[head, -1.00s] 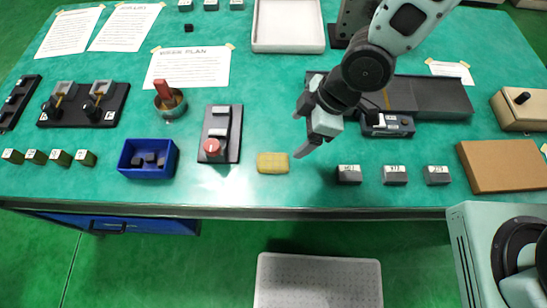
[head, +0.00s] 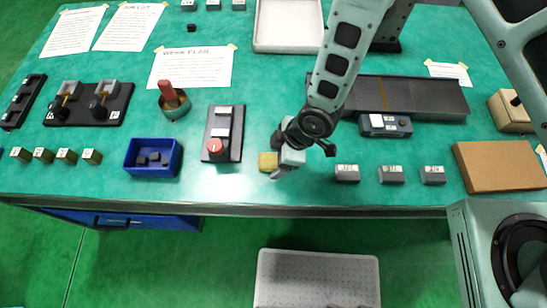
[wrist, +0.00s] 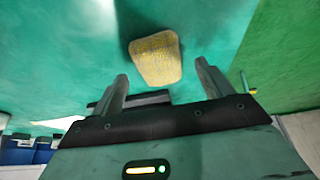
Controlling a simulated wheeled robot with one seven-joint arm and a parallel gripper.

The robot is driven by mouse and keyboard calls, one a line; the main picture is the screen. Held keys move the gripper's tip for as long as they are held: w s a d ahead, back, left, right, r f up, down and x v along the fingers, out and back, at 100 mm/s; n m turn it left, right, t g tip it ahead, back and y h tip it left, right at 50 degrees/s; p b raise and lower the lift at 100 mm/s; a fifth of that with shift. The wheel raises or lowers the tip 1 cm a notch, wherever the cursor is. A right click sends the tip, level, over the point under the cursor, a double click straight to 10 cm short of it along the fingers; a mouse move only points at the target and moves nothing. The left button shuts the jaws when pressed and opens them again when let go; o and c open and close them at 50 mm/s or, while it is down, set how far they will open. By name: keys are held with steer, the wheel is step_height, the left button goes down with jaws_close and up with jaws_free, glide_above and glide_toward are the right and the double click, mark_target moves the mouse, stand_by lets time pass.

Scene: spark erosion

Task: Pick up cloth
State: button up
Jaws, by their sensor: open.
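The cloth (head: 267,162) is a small yellow folded pad lying on the green table near its front edge. My gripper (head: 277,172) is beside and above it and hides its right part in the head view. In the wrist view the whole cloth (wrist: 156,58) shows beyond the fingertips, roughly centred between them. My gripper (wrist: 162,78) is open there, with two fingers apart and nothing between them. I cannot tell the exact gap between the fingers and the cloth.
A black box with a red knob (head: 215,150) stands left of the cloth, and a blue bin (head: 131,165) of dark blocks farther left. Grey blocks (head: 347,174) stand to the right. The table's front edge (head: 230,209) is close to the cloth.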

mark_target(276, 160)
steer(key=shift+a+f, duration=0.2)
steer(key=shift+f, duration=0.35)
steer(key=c, duration=1.1)
steer(key=shift+o, duration=0.2)
step_height(276, 160, up, 10)
steer(key=b, duration=0.2)
